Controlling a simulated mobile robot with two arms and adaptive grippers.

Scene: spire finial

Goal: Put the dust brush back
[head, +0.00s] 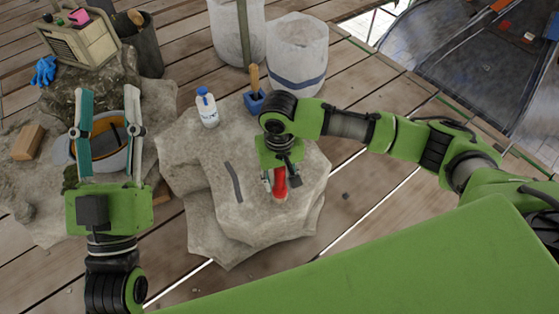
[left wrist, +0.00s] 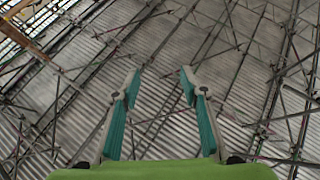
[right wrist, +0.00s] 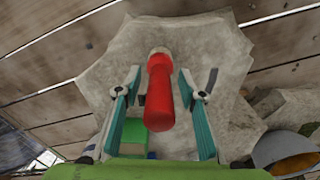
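A red, rounded object with a pale end (head: 280,182) is at the grey rock's front; it also shows in the right wrist view (right wrist: 160,95). A wooden handle (head: 254,76) rises from a blue piece (head: 255,103) at the rock's back edge. I cannot tell for sure which of these is the dust brush. My right gripper (right wrist: 159,82) is open, its fingers on either side of the red object, with apparent gaps. My left gripper (head: 109,95) is open and empty above a grey and orange helmet-like object (head: 112,150); its wrist view shows only background scaffolding.
A white bottle with blue cap (head: 207,110) stands on the flat grey rock (head: 205,165), near a dark strip (head: 234,182). Two pale sacks (head: 297,52) stand behind. A radio-like box (head: 80,40), dark bin (head: 142,45) and brick (head: 27,142) are left. Planks surround the rock.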

